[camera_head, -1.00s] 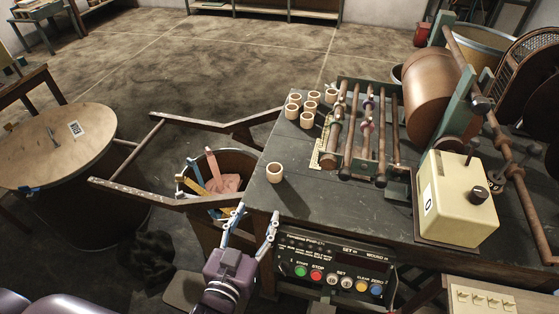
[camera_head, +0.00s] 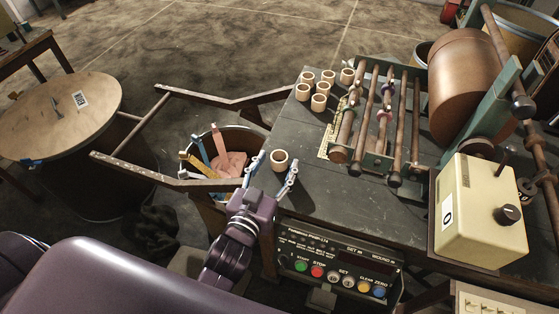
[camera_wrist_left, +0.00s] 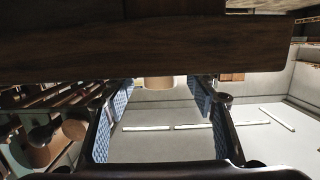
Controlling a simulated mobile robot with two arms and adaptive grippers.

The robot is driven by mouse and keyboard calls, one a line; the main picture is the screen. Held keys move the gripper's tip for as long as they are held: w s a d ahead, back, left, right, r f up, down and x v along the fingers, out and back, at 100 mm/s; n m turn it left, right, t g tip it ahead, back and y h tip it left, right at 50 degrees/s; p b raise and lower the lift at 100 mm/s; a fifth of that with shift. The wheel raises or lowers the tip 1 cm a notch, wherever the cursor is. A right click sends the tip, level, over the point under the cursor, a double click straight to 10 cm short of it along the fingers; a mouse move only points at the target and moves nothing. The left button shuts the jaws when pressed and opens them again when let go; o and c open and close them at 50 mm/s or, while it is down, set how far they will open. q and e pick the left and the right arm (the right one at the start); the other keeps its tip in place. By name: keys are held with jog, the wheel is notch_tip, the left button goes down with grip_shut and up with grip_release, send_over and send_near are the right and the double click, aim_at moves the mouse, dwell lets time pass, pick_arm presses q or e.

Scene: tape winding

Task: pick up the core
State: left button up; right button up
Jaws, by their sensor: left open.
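A lone tan, ring-shaped core (camera_head: 279,161) stands upright near the front left corner of the dark workbench (camera_head: 325,205). My left gripper (camera_head: 272,173) is open at that corner, its two pale blue fingers spread to either side of the core in the head view, with no visible grip on it. In the left wrist view, a tan piece of the core (camera_wrist_left: 158,84) shows between the far ends of the open fingers (camera_wrist_left: 158,100); a dark wooden edge hides the rest. My right gripper is not in view.
Several more cores (camera_head: 319,102) stand in a group farther back, beside the roller frame (camera_head: 378,165). A cream control box (camera_head: 475,210) is at right, a button panel (camera_head: 335,265) below the bench edge. A bin (camera_head: 235,140) stands left of the bench.

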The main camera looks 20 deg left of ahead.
pick_arm(q)
jog(key=shift+w+f, duration=0.2)
jog(key=shift+w, duration=0.5)
jog(key=shift+w+b, duration=0.3)
jog(key=shift+w, duration=0.3)
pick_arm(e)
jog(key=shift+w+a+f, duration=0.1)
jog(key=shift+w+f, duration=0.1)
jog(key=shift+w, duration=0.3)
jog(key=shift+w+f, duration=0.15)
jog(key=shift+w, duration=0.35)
pick_arm(q)
jog(key=shift+c, duration=0.2)
jog(key=c, duration=0.9)
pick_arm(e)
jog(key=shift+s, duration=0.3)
pick_arm(q)
jog(key=shift+r, duration=0.15)
jog(key=shift+c, duration=0.2)
